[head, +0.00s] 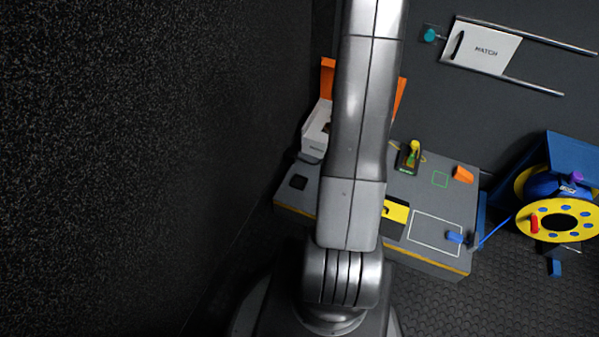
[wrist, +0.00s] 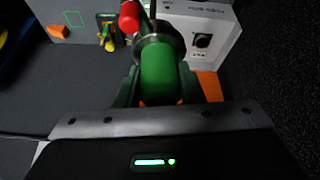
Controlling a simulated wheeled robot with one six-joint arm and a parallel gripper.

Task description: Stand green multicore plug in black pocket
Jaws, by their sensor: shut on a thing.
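In the wrist view the green multicore plug (wrist: 158,68), a thick green cylinder with a metal collar at its far end, sits between the two fingers of my gripper (wrist: 160,82). The gripper is shut on it. In the head view my arm hides both gripper and plug. A dark square (head: 298,182), perhaps the black pocket, shows at the left end of the grey bench top (head: 335,180). A small black holder (head: 404,160) with a yellow-and-green piece stands near the back edge; it also shows in the wrist view (wrist: 106,18).
A white box (head: 316,130) with orange panels stands at the bench's back left. A red cylinder (wrist: 129,17) shows beside the plug's far end. An orange wedge (head: 463,174) and a blue connector (head: 454,237) lie on the right. A yellow cable reel (head: 525,222) stands beyond.

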